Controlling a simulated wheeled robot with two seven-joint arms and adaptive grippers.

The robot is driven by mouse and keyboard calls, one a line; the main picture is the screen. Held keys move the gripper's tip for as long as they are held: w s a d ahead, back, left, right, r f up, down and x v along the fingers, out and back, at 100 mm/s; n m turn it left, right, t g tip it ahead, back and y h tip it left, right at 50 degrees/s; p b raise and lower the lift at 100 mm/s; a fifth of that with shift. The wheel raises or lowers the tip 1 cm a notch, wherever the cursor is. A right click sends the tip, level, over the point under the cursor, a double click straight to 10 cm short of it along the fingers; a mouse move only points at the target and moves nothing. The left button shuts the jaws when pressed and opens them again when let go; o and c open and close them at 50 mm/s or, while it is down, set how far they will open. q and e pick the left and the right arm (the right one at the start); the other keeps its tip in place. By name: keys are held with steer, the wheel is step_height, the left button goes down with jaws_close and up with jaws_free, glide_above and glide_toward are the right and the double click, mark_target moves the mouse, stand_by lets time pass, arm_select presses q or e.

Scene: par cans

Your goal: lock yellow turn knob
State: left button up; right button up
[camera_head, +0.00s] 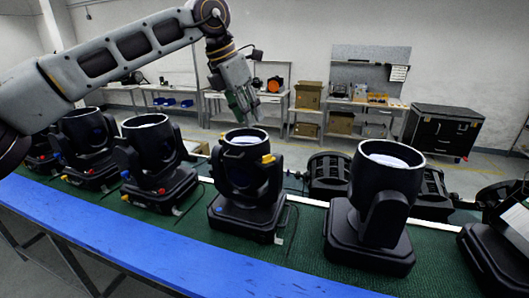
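A black par can (248,185) stands upright on the green table top in the middle of the view. A yellow knob (268,158) sits on its upper right side, and another yellow part (222,135) is at its upper left rim. My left gripper (243,106) points down just above this can's top, apart from the yellow knob. Its fingers are small and seen at an angle, so whether they are open is unclear. Nothing shows held in it. My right gripper is not in view.
More par cans stand along the table: one with red and blue parts (155,158) to the left, a large one (378,205) to the right. The blue table edge (120,241) runs along the front. Benches, boxes and a black case (443,132) are behind.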

arm_select(q)
steer(key=shift+f, duration=0.1)
steer(key=p, duration=0.3)
glide_toward(263, 162)
steer(key=d+f, duration=0.1)
steer(key=w+d+f, duration=0.1)
steer(key=f, duration=0.1)
steer(key=w+d+f, duration=0.1)
steer(key=shift+w+f, duration=0.25)
steer(key=shift+x, duration=0.9)
jaws_close()
